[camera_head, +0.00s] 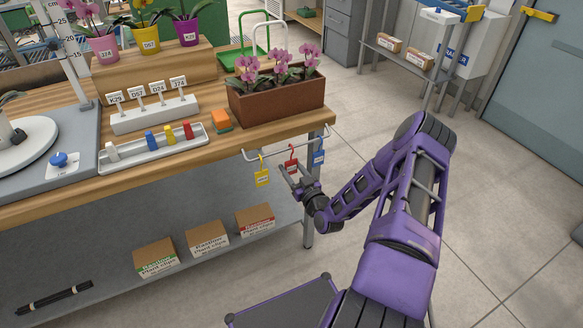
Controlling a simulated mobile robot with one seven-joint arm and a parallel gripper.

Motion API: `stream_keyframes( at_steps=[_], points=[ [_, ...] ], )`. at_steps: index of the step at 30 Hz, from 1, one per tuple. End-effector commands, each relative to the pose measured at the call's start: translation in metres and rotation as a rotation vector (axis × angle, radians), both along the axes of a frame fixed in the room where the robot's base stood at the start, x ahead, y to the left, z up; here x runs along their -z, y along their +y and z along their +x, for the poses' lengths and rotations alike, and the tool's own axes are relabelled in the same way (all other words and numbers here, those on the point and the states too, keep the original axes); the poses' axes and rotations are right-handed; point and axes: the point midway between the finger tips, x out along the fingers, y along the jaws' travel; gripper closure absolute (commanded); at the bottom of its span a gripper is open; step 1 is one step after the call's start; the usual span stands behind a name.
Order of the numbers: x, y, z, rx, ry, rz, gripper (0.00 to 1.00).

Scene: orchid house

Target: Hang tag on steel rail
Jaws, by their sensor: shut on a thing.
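The steel rail (272,154) runs along the right front of the wooden bench, just below its top. A yellow tag (262,177) hangs from its left part and a blue tag (319,157) from its right part. A red tag (292,166) with a red hook is between them. My gripper (288,172) is at the red tag's lower part, shut on it, with the fingers partly covering it. The hook's top is at the rail's height. I cannot tell whether the hook is over the rail or just in front of it.
A brown planter of pink orchids (277,98) stands on the bench above the rail, with an orange-and-green sponge (221,119) beside it. A tray of coloured pegs (153,147) is further left. Cardboard boxes (207,239) sit on the lower shelf. Floor to the right is clear.

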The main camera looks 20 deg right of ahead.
Motion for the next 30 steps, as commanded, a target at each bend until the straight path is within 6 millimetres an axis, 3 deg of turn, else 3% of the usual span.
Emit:
stream_keyframes(
  at_steps=[3, 4, 9, 21, 26, 30],
  points=[
    [0.000, 0.000, 0.000, 0.000, 0.000, 0.000, 0.91],
    [0.000, 0.000, 0.000, 0.000, 0.000, 0.000, 0.43],
    [0.000, 0.000, 0.000, 0.000, 0.000, 0.000, 0.12],
    [0.000, 0.000, -0.006, 0.000, 0.000, 0.000, 0.12],
    [-0.001, -0.002, -0.032, 0.002, 0.003, 0.002, 0.12],
    [-0.001, -0.003, -0.066, 0.002, 0.004, 0.002, 0.12]
  ],
)
